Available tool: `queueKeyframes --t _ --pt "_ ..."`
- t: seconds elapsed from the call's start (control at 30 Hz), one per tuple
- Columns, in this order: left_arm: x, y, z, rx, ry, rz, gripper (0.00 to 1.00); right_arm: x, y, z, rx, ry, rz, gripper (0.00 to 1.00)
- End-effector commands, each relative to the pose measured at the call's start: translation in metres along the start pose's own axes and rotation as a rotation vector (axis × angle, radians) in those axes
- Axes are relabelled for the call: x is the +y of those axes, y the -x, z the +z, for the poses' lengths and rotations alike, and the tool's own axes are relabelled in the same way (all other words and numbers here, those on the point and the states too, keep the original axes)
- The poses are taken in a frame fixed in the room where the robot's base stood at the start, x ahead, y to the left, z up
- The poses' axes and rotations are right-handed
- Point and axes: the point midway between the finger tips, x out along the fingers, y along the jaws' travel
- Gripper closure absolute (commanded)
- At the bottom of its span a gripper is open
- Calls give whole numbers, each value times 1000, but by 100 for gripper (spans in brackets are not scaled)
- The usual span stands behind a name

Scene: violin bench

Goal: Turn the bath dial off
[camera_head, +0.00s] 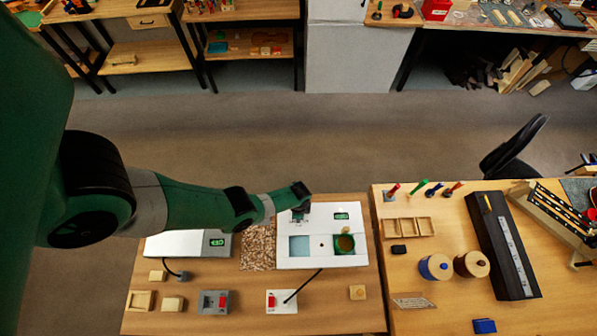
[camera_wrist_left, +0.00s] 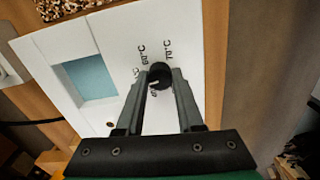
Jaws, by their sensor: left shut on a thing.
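The bath is a white panel (camera_head: 322,262) at the back middle of the left bench, with a pale blue square, a green pot and a green display. The blue square also shows in the left wrist view (camera_wrist_left: 90,78). Its black dial (camera_wrist_left: 160,74) sits between temperature labels, with 60°C and 70°C readable; a small white mark shows near its lower edge. My left gripper (camera_wrist_left: 160,84) is shut on the dial, one finger on each side. In the head view the gripper (camera_head: 301,212) hides the dial. My right gripper is not in view.
A speckled mat (camera_head: 258,246) and another white device (camera_head: 186,243) with a display lie to the left.

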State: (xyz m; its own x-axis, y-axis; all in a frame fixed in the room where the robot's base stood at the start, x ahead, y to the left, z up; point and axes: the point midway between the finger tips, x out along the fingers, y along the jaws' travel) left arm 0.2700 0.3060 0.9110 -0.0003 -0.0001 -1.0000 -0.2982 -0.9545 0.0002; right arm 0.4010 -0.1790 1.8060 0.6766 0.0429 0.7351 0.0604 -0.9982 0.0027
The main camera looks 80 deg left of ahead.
Motion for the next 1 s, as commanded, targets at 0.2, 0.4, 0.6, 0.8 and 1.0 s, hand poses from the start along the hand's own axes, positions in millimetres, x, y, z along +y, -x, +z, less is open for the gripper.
queueKeyframes --t 0.2,0.4,0.6,0.8,1.0 --pt "0 0 0 1 205 -1 100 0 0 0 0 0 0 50" --pt "0 0 0 1 395 -1 100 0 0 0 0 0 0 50" --pt "0 -1 0 1 584 -1 100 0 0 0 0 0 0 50" --pt "0 -1 0 1 774 -1 100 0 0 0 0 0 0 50" --pt "0 -1 0 1 964 -1 100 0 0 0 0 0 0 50"
